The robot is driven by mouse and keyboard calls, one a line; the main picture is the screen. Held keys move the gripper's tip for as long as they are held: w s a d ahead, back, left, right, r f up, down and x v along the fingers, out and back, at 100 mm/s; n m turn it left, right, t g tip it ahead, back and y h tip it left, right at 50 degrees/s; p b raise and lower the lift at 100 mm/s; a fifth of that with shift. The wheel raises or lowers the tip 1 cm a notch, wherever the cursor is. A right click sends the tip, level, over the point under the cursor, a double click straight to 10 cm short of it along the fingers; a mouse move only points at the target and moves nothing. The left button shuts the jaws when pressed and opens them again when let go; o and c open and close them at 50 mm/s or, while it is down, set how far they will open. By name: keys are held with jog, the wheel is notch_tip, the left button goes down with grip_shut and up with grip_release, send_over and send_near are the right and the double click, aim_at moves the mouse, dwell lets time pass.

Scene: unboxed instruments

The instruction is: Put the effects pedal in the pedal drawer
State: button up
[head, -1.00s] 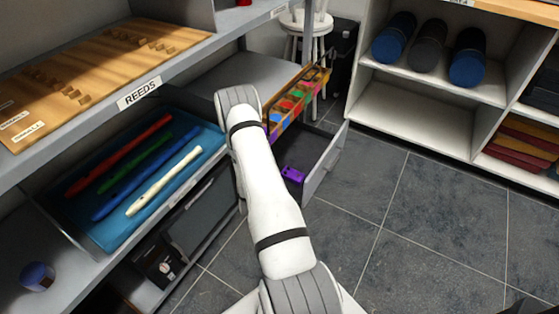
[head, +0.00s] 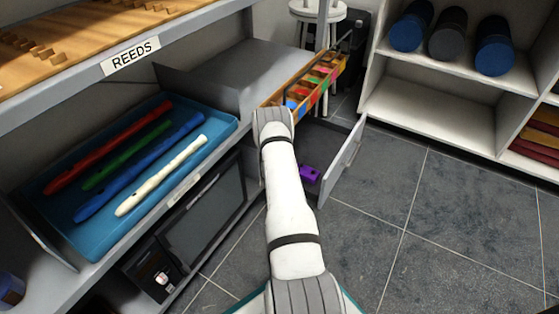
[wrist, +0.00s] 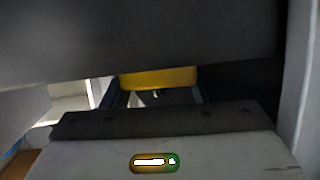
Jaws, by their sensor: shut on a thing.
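My gripper (wrist: 157,92) shows in the wrist view, with its fingers on either side of a yellow block-like thing, likely the effects pedal (wrist: 158,77). It is shut on this thing, and only part of it shows. In the head view my white arm hides the gripper and what it holds. The open grey drawer (head: 345,160), likely the pedal drawer, stands out from the unit just right of my arm. A small purple thing (head: 310,173) lies inside it. My arm hides the drawer's left part.
A wooden rack of coloured items (head: 318,82) sits above the drawer. A blue tray of recorders (head: 222,133) lies at left below the REEDS shelf (head: 131,56). A white shelf unit (head: 430,113) stands at right. The tiled floor (head: 430,220) between is clear.

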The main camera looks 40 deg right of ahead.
jog(key=shift+x, duration=0.8)
jog(key=shift+w+d+f+b, duration=0.9)
jog(key=shift+w+f+b, duration=0.05)
jog(key=shift+f+b, duration=0.25)
jog(key=shift+w+d+r, duration=0.1)
jog(key=shift+r, duration=0.05)
jog(key=o, duration=1.2)
jog(key=shift+c, duration=0.2)
